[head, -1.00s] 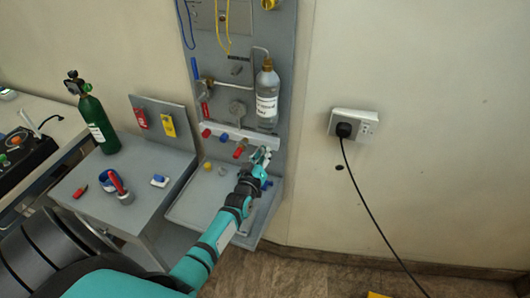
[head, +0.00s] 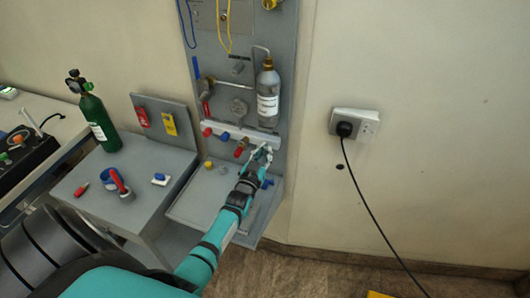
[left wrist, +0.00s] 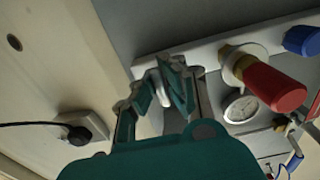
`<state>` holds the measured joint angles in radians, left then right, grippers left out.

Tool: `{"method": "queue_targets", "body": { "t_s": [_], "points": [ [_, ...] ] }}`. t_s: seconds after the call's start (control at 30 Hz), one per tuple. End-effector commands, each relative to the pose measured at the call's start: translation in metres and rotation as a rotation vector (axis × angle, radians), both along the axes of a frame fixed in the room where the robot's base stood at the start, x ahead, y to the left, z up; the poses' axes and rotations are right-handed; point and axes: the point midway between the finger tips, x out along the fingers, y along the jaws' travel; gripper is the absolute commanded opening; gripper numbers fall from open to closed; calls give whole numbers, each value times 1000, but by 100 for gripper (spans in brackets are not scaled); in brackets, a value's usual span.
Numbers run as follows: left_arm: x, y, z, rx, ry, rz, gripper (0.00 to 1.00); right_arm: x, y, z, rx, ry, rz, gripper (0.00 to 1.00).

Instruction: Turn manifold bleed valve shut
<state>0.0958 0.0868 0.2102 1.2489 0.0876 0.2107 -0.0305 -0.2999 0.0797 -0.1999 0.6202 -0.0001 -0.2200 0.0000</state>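A white manifold bar (head: 262,137) crosses the lower part of the grey wall panel, and it also shows in the left wrist view (left wrist: 208,52). Red and blue knobs stick out of it. The red knob with a brass stem (head: 241,148) is just left of my left gripper (head: 263,153); it is large in the left wrist view (left wrist: 272,85). In that view my left gripper (left wrist: 160,85) is at the bar's end. A small pale part, possibly the bleed valve, shows between the fingertips; whether they grip it is unclear. My right gripper is out of view.
A tray (head: 190,212) with small loose parts is below. A green cylinder (head: 98,122) stands on the left bench. A plugged socket (head: 354,122) is on the right wall.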

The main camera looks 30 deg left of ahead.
Motion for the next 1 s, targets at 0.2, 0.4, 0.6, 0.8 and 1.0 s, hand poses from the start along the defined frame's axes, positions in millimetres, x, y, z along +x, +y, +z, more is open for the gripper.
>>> {"method": "queue_targets", "body": {
  "t_s": [0.2,0.4,0.6,0.8,1.0],
  "points": [
    [-1,-1,-4,7,10,-1,0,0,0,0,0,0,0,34],
    [-1,-1,-4,7,11,-1,6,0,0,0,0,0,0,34],
    [-1,0,-2,7,7,-1,32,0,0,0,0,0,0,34],
    [0,0,-1,6,5,-1,34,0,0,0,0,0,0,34],
    [-10,-3,-2,5,5,-1,34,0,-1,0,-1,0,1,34]
  ]
}}
